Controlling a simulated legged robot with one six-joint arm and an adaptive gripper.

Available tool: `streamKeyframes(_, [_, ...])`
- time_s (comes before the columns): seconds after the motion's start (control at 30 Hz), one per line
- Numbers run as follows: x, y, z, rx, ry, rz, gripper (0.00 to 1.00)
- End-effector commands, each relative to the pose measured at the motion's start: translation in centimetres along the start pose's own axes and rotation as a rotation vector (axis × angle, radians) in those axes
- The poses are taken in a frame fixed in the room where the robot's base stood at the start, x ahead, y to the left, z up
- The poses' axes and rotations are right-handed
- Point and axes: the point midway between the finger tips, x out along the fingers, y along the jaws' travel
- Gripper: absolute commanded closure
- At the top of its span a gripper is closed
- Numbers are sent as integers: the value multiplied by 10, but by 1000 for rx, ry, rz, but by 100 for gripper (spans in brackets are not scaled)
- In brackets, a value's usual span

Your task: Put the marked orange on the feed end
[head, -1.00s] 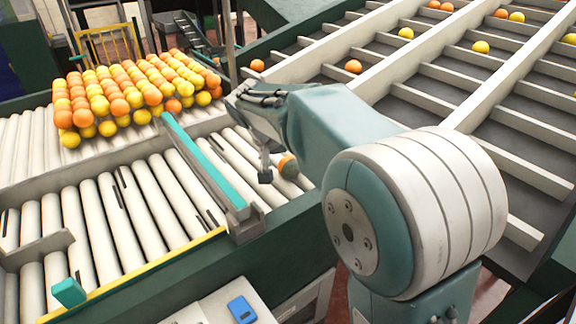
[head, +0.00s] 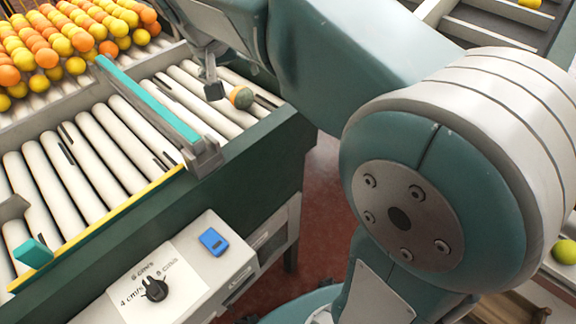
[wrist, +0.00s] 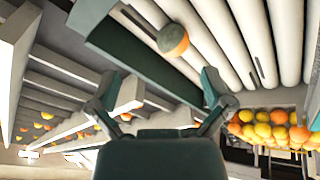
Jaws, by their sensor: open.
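The marked orange (head: 241,97), part orange and part dark green, rests on the white rollers near the dark green side rail. It also shows at the top middle of the wrist view (wrist: 173,39). My gripper (wrist: 160,92) is open and empty, its two fingers spread wide. The orange lies ahead of the fingertips and apart from them in the wrist view. In the head view one finger (head: 213,90) shows just left of the orange, and my arm hides the rest of the gripper. I cannot tell which part is the feed end.
Rows of oranges and yellow fruit (head: 60,40) lie on the rollers at upper left. A teal-topped divider (head: 148,100) stands across the rollers left of my gripper. A control box with a dial (head: 155,289) and a blue device (head: 213,241) sits in front.

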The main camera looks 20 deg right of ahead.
Motion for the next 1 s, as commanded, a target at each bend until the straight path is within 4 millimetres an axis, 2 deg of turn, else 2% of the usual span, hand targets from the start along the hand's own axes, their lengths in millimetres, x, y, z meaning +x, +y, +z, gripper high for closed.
streamKeyframes(0.03, [-2,9,11,-9,1,-18,0])
streamKeyframes(0.2, [-4,27,46,-53,9,-86,0])
streamKeyframes(0.5, [-1,52,112,-116,50,-197,0])
streamKeyframes(0.8, [15,65,178,-164,117,-290,0])
streamKeyframes(1.0, [26,67,207,-184,155,-325,0])
